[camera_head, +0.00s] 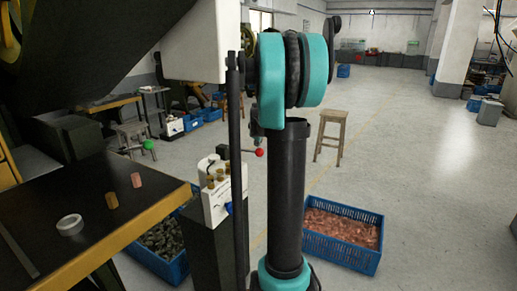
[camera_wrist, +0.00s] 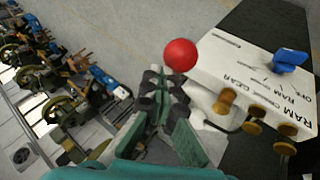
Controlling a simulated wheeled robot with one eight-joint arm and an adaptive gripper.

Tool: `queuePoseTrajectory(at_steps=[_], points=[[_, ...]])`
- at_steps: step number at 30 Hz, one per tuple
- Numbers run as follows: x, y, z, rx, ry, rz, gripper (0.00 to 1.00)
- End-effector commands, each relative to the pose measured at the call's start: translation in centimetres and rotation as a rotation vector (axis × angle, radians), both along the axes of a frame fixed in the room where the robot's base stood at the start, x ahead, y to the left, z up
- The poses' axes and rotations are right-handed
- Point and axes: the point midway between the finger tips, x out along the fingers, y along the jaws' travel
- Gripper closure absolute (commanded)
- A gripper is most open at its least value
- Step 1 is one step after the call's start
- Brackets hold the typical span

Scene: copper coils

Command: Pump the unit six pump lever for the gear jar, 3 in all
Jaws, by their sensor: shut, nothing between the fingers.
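The pump lever shows as a red ball (camera_head: 259,153) on a short dark rod in the head view, beside my dark arm link. In the wrist view the red ball (camera_wrist: 180,55) is just beyond my fingertips, and the gripper hides the rod. My gripper (camera_wrist: 163,92) is shut and empty; I cannot tell whether it touches the lever. The white pump unit (camera_head: 216,195) stands on a dark pedestal. Its face (camera_wrist: 240,72) carries RAM and GEAR lettering, a blue knob (camera_wrist: 289,60) and several brass caps (camera_wrist: 256,112). I cannot tell which jar is which.
A dark bench (camera_head: 95,235) with a white ring (camera_head: 70,224) is at left. Blue crates of dark scrap (camera_head: 165,268) and copper pieces (camera_head: 345,215) stand on the floor.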

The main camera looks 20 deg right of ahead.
Motion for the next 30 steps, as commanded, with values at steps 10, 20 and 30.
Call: queuePoseTrajectory(at_steps=[10,20,30], points=[[0.0,0.0,-0.4,0.0,0.0,0.0,1.0],[-0.1,-0.1,-0.8,0.0,0.0,0.0,1.0],[-0.2,-0.1,-1.1,0.0,0.0,0.0,1.0]])
